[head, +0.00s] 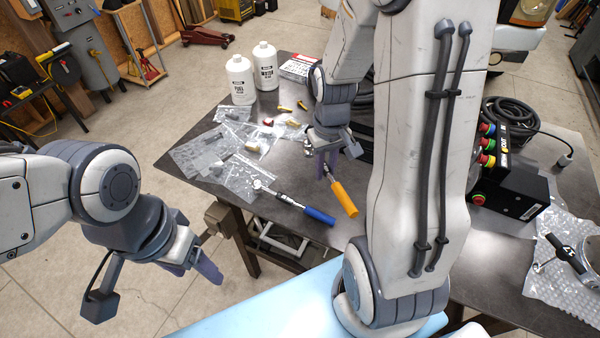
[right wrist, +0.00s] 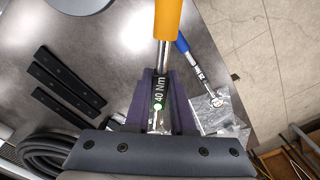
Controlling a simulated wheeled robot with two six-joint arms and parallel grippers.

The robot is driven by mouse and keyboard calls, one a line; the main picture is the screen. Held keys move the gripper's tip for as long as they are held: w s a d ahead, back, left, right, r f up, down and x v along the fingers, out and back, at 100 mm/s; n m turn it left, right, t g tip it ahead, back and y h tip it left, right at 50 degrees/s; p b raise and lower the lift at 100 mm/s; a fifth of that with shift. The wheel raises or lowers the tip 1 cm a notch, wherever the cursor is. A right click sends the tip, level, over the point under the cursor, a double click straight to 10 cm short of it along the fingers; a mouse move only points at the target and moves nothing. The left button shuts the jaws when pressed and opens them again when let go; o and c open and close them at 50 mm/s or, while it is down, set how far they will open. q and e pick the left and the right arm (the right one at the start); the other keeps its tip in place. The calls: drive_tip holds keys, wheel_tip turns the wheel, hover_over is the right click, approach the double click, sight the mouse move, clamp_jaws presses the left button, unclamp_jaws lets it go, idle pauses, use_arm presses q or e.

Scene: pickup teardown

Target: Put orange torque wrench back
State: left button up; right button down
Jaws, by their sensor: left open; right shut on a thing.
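The orange torque wrench (head: 342,195) has an orange handle and a metal shaft. My right gripper (head: 325,160) is shut on its shaft, over the dark table. In the right wrist view, the orange wrench (right wrist: 167,20) runs up between the fingers of my right gripper (right wrist: 160,95), and a label on the shaft reads 40 Nm. A blue-handled torque wrench (head: 318,215) lies on the table, left of the orange one; it also shows in the right wrist view (right wrist: 183,45). My left gripper (head: 200,265) is open and empty, off the table's left side.
The table (head: 205,135) holds plastic bags (head: 240,178) with small parts, two white bottles (head: 240,80) and a small box (head: 297,67). A control box (head: 510,180) with coloured buttons and a coiled cable stand at right. Bubble wrap (head: 550,285) lies at front right.

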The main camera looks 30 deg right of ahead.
drive_tip(key=d+n+b, duration=0.2)
drive_tip(key=d+b, duration=0.1)
drive_tip(key=n+p, duration=0.2)
hover_over(295, 186)
drive_tip(key=shift+t, duration=0.3)
drive_tip(key=f, duration=0.7)
drive_tip(key=shift+s+f, duration=0.1)
drive_tip(key=shift+s, duration=0.1)
wheel_tip(295, 186, down, 4)
drive_tip(key=shift+r+p, duration=0.1)
drive_tip(key=shift+p, duration=0.2)
drive_tip(key=shift+f, duration=0.2)
drive_tip(key=shift+f, duration=0.15)
drive_tip(key=c, duration=0.8)
unclamp_jaws()
drive_tip(key=shift+o, duration=0.2)
